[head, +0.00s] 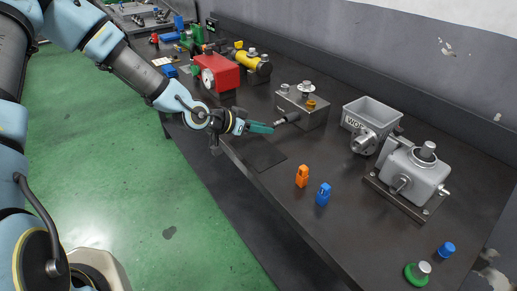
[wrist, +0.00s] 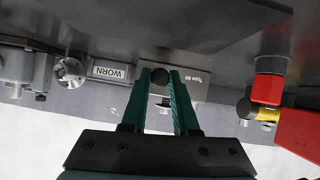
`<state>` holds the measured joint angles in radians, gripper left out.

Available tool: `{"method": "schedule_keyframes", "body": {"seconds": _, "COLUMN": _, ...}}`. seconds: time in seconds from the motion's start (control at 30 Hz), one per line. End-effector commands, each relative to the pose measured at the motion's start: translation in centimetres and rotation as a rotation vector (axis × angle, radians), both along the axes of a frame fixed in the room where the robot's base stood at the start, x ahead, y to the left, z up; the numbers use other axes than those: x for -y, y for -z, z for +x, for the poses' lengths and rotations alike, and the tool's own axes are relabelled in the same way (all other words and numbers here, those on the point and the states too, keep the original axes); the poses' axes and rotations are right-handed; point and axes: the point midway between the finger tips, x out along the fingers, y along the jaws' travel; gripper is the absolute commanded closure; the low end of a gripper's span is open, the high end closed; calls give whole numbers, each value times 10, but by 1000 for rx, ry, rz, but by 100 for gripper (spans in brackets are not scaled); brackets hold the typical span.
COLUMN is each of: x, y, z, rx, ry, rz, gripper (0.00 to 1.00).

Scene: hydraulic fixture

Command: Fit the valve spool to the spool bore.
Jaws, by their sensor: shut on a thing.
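The valve spool (head: 288,118) is a short grey cylinder, held at the tips of my gripper (head: 270,127). In the wrist view its dark round end (wrist: 160,76) shows between the green fingers (wrist: 160,92). The grey valve block marked "Type 60" (wrist: 202,82) lies straight beyond the fingertips. In the head view this block (head: 313,118) has fittings on top, one of them brass-coloured. The spool points at the block's near-left face and overlaps it in the picture. The bore's mouth is hidden behind the spool, so I cannot tell whether the spool's tip is inside.
A grey bin marked "WORN" (head: 372,112) and a grey pump-like housing (head: 415,172) stand right of the block. A red gauge box (head: 218,75) stands left. Orange (head: 302,176) and blue (head: 323,194) pieces stand near the front edge. A dark mat (head: 262,153) lies clear.

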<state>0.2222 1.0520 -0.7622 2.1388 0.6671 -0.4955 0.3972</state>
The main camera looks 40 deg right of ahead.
Motion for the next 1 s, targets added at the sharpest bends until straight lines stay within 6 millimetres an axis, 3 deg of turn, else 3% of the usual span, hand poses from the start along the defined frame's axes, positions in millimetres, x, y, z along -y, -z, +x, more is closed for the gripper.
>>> {"method": "schedule_keyframes", "body": {"seconds": 1.0, "x": 24, "y": 0, "z": -2, "rx": 0, "ry": 0, "rz": -1, "gripper": 100}}
